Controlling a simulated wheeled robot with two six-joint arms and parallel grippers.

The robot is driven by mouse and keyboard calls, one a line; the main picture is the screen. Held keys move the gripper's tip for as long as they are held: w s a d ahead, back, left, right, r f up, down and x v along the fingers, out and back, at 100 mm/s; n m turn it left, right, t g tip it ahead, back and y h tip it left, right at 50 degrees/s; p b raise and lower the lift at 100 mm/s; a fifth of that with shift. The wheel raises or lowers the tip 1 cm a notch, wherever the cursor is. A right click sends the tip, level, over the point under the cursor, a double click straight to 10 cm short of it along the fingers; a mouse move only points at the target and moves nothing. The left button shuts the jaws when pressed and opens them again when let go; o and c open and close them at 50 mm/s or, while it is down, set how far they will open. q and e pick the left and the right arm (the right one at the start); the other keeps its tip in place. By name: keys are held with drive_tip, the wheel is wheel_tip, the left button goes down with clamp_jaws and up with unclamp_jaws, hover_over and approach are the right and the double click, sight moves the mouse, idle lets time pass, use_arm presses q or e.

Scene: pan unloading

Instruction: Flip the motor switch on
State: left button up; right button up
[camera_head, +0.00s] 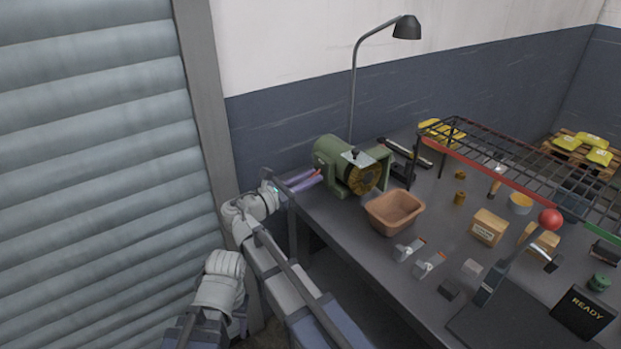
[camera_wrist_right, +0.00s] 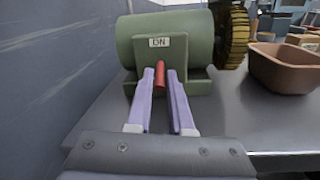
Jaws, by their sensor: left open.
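The green motor (camera_head: 341,163) stands at the back left corner of the table. In the right wrist view the motor (camera_wrist_right: 160,34) carries an ON label (camera_wrist_right: 159,42), with a short red switch lever (camera_wrist_right: 160,75) below it. The fingertips of my right gripper (camera_wrist_right: 161,76) are on both sides of the lever, with a narrow gap; contact is unclear. In the head view my right gripper (camera_head: 304,181) reaches the motor's left end, where the lever (camera_head: 318,172) shows as a red spot. My left arm is at the lower left, its fingers mostly hidden.
A brown bin (camera_head: 395,210) stands right of the motor, near the table's front edge. A lamp (camera_head: 406,28) rises behind the motor. A wire rack (camera_head: 520,160), boxes and small parts fill the right side. A shutter (camera_head: 90,170) is at the left.

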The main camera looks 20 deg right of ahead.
clamp_jaws()
